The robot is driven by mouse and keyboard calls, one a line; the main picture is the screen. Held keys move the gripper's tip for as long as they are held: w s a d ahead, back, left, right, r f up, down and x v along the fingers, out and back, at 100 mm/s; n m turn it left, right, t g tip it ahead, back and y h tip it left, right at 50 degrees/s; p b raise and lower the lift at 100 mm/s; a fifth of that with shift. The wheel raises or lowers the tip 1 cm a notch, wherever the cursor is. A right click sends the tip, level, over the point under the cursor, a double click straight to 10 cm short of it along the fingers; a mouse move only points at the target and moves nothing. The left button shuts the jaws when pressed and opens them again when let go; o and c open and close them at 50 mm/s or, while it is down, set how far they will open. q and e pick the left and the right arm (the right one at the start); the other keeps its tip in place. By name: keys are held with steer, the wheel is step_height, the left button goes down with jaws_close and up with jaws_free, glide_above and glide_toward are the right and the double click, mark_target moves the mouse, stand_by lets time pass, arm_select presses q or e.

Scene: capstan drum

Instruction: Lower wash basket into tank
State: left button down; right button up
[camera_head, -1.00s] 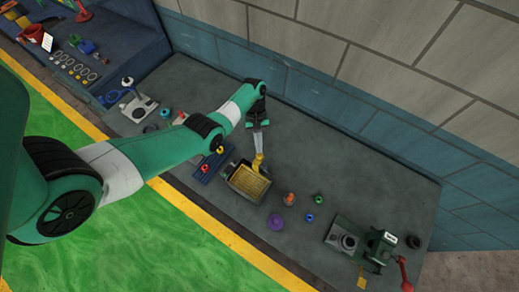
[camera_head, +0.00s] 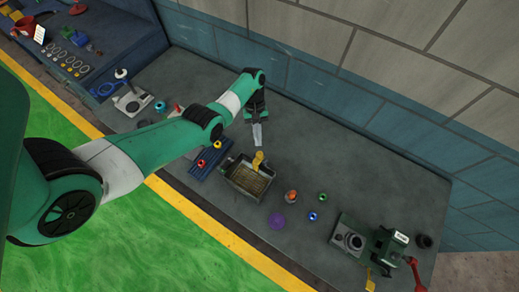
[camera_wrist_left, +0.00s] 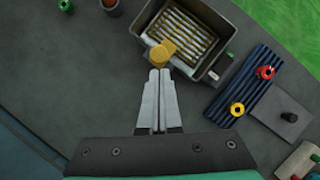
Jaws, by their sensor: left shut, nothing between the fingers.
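The dark grey tank (camera_head: 242,192) stands on the bench near the centre of the head view. The wash basket (camera_head: 251,180), yellowish and slatted, lies inside its walls; it also fills the tank in the left wrist view (camera_wrist_left: 188,32). A yellow handle (camera_head: 258,158) sticks up at the basket's wall-side edge and shows in the wrist view (camera_wrist_left: 162,53). My left gripper (camera_head: 257,144) is shut and empty, its tips (camera_wrist_left: 159,73) just short of the handle. A small gap seems to lie between them. The basket's underside is hidden. My right gripper is not in view.
A blue ribbed rack (camera_head: 210,160) with coloured rings stands left of the tank. An orange piece (camera_head: 291,196), a purple disc (camera_head: 276,221) and small rings lie to its right. A green machine (camera_head: 385,246) stands farther right. The bench beside the wall is clear.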

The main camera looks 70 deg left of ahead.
arm_select(q)
steer(key=v, duration=1.2)
steer(key=shift+p, duration=0.45)
steer(key=shift+w+a, duration=0.1)
